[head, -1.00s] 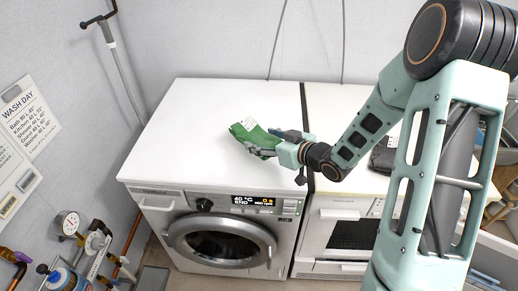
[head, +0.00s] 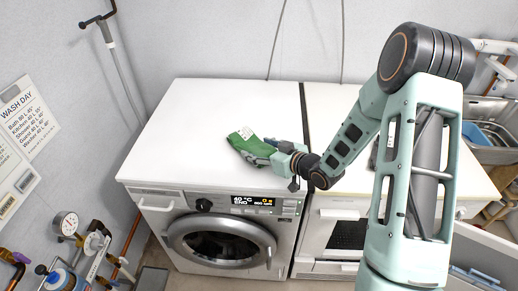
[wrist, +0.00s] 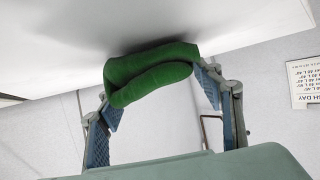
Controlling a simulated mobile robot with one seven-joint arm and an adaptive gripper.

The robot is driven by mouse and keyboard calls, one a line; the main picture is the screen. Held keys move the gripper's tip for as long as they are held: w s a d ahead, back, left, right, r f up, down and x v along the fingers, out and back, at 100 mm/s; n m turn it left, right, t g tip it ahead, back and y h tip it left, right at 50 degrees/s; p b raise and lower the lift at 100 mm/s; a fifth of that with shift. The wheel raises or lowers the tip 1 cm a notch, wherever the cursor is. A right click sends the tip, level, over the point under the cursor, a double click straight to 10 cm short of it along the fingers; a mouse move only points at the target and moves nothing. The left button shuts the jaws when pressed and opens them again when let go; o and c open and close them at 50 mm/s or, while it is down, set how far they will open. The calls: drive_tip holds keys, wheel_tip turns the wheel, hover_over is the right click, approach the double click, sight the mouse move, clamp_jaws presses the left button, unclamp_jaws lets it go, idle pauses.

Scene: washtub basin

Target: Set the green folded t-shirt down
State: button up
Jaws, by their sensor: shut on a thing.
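The green folded t-shirt (head: 246,143), with a small white tag, is between the fingers of my gripper (head: 262,153) over the middle right of the washing machine's white top (head: 190,125). In the wrist view the folded green roll (wrist: 150,75) sits between the two blue-padded fingers, and my gripper (wrist: 157,92) is shut on it. The white surface (wrist: 60,40) is very close to the shirt, with a dark shadow between them. I cannot tell whether the shirt touches it.
A second white-topped appliance (head: 330,110) stands to the right across a dark gap, partly hidden by my arm. A basin (head: 490,140) with a blue thing is at far right. Pipes and a gauge (head: 66,224) are at left. The top's left side is clear.

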drive_tip(key=o, duration=1.2)
drive_tip(key=shift+f, duration=0.1)
drive_tip(key=shift+o, duration=0.2)
drive_tip(key=shift+s+d+r, duration=0.1)
drive_tip(key=shift+d+r, duration=0.1)
drive_tip(key=shift+r, duration=0.1)
drive_tip(key=v, duration=1.1)
drive_tip(key=shift+s+d+r, duration=0.15)
drive_tip(key=shift+s, duration=0.05)
drive_tip(key=shift+w, duration=0.1)
